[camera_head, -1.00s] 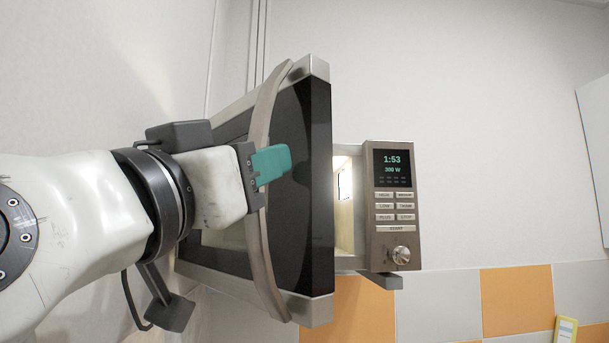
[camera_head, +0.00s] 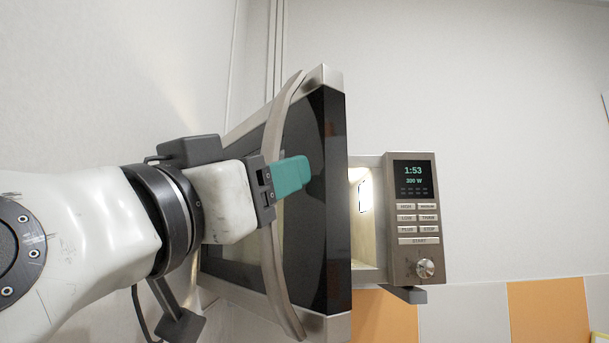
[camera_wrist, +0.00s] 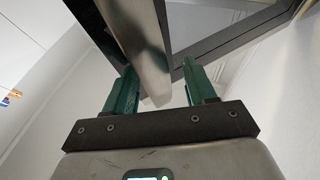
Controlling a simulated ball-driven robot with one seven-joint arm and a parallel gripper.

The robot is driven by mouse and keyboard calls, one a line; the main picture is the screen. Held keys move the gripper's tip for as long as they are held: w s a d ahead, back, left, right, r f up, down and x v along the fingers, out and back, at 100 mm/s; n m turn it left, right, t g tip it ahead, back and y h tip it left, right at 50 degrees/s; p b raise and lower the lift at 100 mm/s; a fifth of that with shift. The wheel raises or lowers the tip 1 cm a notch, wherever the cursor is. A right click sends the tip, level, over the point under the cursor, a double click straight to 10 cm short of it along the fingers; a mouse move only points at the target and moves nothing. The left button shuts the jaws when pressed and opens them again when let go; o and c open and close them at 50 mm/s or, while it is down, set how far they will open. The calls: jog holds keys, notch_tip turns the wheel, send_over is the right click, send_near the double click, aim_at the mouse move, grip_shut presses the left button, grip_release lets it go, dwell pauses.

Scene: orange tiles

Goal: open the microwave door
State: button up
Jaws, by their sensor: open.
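The microwave door (camera_head: 335,200) stands swung out from the microwave (camera_head: 402,270), and part of the lit interior (camera_head: 365,215) shows through the gap. The door has a long curved silver handle (camera_head: 278,265). My gripper (camera_head: 291,174) is at the middle of the handle, with a teal finger reaching past it toward the door's dark face. In the wrist view my gripper (camera_wrist: 157,70) is open, its two teal fingers apart. The handle (camera_wrist: 140,40) passes between them, nearer the left finger; I cannot tell whether it touches. The second finger is hidden in the head view.
The control panel (camera_head: 413,180) shows 1:53 and 300 W above buttons and a round knob. Orange and grey tiles (camera_head: 545,318) line the lower wall. A pale wall (camera_head: 500,80) is behind. The space right of the microwave looks clear.

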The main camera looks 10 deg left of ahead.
aim_at(263, 144)
notch_tip(263, 144, up, 3)
jog(key=shift+r+p, duration=0.2)
jog(key=shift+p, duration=0.9)
jog(key=s+d+r+p, duration=0.3)
jog(key=s+d+r, duration=0.2)
jog(key=s+r, duration=0.4)
jog(key=s, duration=0.4)
jog(key=shift+r, duration=0.3)
jog(key=shift+c, duration=0.4)
